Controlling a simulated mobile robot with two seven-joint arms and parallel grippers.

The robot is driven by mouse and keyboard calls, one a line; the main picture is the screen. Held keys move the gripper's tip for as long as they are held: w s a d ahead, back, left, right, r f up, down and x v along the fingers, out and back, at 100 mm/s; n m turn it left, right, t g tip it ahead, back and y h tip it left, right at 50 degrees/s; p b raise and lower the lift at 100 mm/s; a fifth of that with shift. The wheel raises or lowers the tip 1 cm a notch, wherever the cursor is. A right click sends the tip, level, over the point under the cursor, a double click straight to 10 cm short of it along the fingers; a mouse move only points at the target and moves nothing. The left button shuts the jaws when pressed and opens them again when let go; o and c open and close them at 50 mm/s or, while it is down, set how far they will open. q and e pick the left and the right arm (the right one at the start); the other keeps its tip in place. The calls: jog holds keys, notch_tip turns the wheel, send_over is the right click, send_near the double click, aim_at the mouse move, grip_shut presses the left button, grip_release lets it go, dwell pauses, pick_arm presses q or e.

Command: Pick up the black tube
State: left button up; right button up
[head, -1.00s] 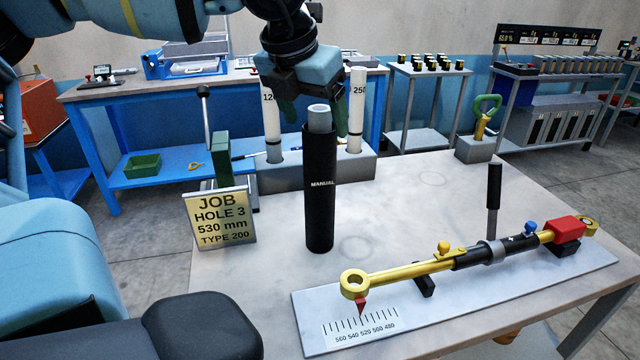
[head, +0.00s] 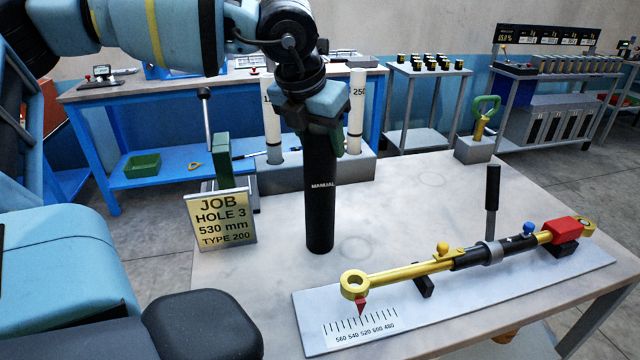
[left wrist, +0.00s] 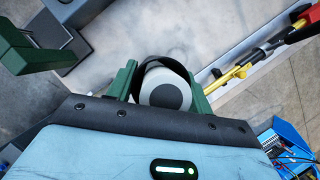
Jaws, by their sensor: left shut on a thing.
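The black tube (head: 320,205), lettered MANUAL, stands upright on the table. My left gripper (head: 322,142) comes down over its top from above and is shut on its upper part. In the left wrist view, the gripper's green fingers (left wrist: 162,88) lie on either side of the tube. A pale grey round end with a dark centre (left wrist: 165,92) shows between them, with the tube's black rim (left wrist: 160,62) behind it. The gripper hides the tube's top in the head view. My right gripper is not in view.
A job sign (head: 220,219) stands left of the tube. A grey block holding two white tubes (head: 357,110) is behind it. A yellow and black strut (head: 460,258) lies on a scale plate (head: 330,310) at front right. Bare table lies between.

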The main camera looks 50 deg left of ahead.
pick_arm(q)
jog(key=c, duration=0.5)
jog(key=shift+r, duration=0.1)
